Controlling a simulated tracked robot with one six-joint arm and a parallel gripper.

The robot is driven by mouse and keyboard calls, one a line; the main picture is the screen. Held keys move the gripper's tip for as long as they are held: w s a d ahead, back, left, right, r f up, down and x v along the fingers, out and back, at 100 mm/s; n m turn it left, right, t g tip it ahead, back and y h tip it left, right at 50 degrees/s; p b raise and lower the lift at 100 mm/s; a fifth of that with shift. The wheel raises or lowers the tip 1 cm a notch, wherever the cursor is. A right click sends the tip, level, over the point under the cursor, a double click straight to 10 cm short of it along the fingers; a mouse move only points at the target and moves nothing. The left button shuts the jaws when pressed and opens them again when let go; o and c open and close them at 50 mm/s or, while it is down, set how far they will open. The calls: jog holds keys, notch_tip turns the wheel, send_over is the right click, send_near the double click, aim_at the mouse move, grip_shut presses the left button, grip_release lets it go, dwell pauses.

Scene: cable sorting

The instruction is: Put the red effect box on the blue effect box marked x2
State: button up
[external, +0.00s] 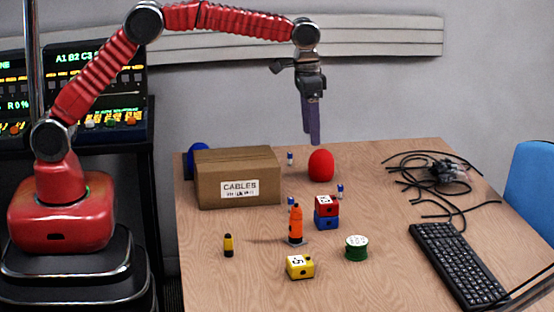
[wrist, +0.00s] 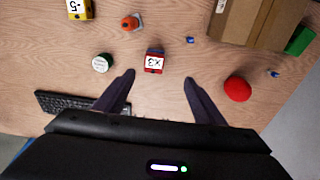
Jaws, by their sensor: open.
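The red effect box (external: 326,205) rests on top of the blue effect box (external: 326,222) near the middle of the table. In the wrist view the red box (wrist: 153,69) shows a white label on top that seems to read x3. Only a thin strip of the blue box shows there, and its marking is hidden. My gripper (external: 312,141) is open and empty, high above the table and well clear of the boxes. Its two fingers (wrist: 159,76) are spread apart in the wrist view, with the red box between and beyond the tips.
An orange cone-like piece (external: 295,225) stands just left of the stack. A green round piece (external: 356,249), a yellow box (external: 300,267) and a yellow-black piece (external: 228,245) are nearer. A CABLES carton (external: 225,165), red ball (external: 320,165), cables (external: 440,172) and keyboard (external: 455,262) lie around.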

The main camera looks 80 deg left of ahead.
jog(key=s+a+r+t, duration=0.1)
jog(key=s+a+r, duration=0.1)
jog(key=s+r, duration=0.6)
jog(key=s+a+r+t, duration=0.2)
jog(key=s+r, duration=0.3)
jog(key=s, duration=0.8)
jog(key=s+a+f+t, duration=0.1)
jog(key=s+f, duration=0.2)
jog(key=s, duration=0.7)
jog(key=s+f, duration=0.3)
jog(key=s, duration=0.7)
jog(key=shift+s+a+t, duration=0.3)
jog(key=shift+a+t, duration=0.1)
jog(key=shift+c, duration=0.6)
